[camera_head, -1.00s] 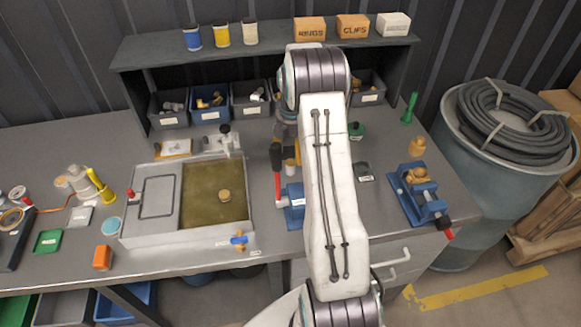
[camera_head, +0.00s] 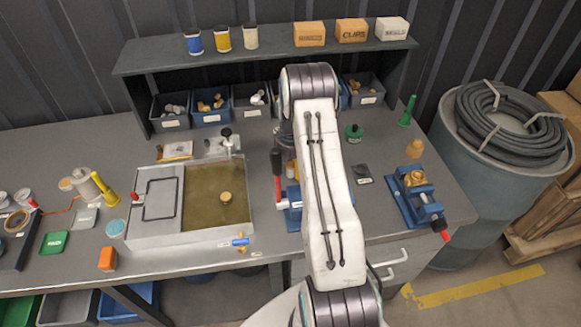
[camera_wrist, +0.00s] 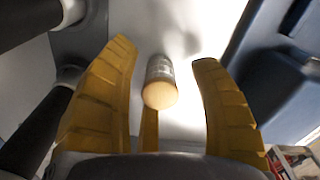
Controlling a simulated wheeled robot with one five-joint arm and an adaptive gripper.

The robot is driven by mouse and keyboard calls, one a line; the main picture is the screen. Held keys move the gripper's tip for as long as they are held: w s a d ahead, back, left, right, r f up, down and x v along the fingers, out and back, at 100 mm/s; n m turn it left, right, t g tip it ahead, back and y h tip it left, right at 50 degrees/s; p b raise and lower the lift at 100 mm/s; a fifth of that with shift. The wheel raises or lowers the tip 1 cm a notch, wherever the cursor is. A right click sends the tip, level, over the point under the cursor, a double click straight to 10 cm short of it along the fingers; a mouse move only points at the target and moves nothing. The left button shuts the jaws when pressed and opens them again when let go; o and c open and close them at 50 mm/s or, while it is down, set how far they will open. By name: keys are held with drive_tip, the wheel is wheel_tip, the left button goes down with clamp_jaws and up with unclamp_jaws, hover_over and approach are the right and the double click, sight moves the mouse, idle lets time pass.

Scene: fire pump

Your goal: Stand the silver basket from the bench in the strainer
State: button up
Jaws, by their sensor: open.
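In the wrist view a small cylinder (camera_wrist: 160,82), with a silver-grey side and a tan end, stands between my gripper's yellow fingers. It looks like the silver basket, but I cannot be sure. My gripper (camera_wrist: 163,55) is open, one finger on each side of it with visible gaps. In the head view my arm hides most of the gripper and that spot of bench. A blue body with a white label (camera_head: 292,196) is partly hidden beside my arm, next to a red-and-black handle (camera_head: 277,178). I cannot tell whether it is the strainer.
A shallow tank (camera_head: 205,198) with murky liquid and a floating tan disc lies to the left. A blue vise (camera_head: 417,196) stands to the right. Bins (camera_head: 211,107) line the back under a shelf (camera_head: 170,49). A blue surface (camera_wrist: 275,85) is close right of my gripper.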

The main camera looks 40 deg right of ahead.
drive_tip(key=shift+f, duration=0.25)
drive_tip(key=shift+c, duration=0.2)
drive_tip(key=c, duration=1)
drive_tip(key=shift+c, duration=0.5)
drive_tip(key=shift+r, duration=0.1)
